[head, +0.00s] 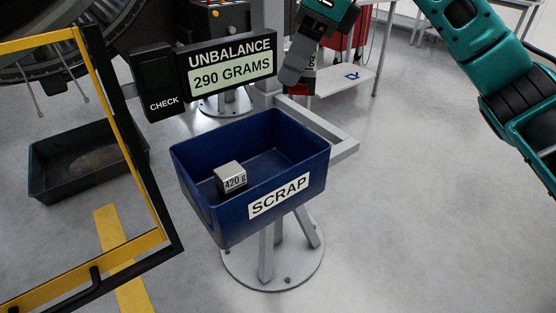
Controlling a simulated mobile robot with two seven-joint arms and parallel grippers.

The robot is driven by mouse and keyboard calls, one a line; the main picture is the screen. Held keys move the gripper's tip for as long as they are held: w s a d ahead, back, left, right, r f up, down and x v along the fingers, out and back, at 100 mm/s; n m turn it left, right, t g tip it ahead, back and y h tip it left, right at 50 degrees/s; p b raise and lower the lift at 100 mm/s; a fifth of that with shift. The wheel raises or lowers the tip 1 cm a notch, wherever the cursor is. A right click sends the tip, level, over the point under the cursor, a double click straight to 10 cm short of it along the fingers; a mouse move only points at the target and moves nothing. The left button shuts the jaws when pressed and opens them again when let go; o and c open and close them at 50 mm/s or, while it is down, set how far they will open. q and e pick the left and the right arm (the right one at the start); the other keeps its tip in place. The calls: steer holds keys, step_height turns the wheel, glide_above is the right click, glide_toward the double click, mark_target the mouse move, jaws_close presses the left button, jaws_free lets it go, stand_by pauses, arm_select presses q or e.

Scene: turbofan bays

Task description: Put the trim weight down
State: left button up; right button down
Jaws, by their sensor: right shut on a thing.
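My right gripper (297,66) comes down from the top edge, just right of the display. It is shut on a trim weight (312,61), mostly hidden behind the near finger; only a sliver with part of its lettering shows. It is held up, apart from the bin. Another metal block marked 420 g (231,180) sits inside the blue SCRAP bin (310,185), near its front left. My left gripper is out of view.
A display (229,70) reads UNBALANCE 290 GRAMS, with a CHECK box (157,85) at its left. A yellow and black frame (125,140) stands at left, a dark floor tray (65,170) behind it. A white shelf (345,78) is behind my gripper. Floor at right is clear.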

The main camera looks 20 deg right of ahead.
step_height(320, 180, down, 16)
steer(key=shift+r+b, duration=0.1)
steer(key=shift+b, duration=0.9)
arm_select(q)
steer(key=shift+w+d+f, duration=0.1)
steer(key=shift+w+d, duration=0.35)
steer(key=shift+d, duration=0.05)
arm_select(e)
steer(key=shift+f+b, duration=0.55)
steer(key=shift+f, duration=0.15)
steer(key=c, duration=0.9)
jaws_free()
steer(key=shift+o, duration=0.3)
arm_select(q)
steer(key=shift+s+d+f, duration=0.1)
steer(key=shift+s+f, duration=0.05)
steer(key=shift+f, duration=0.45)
arm_select(e)
steer(key=shift+r, duration=0.1)
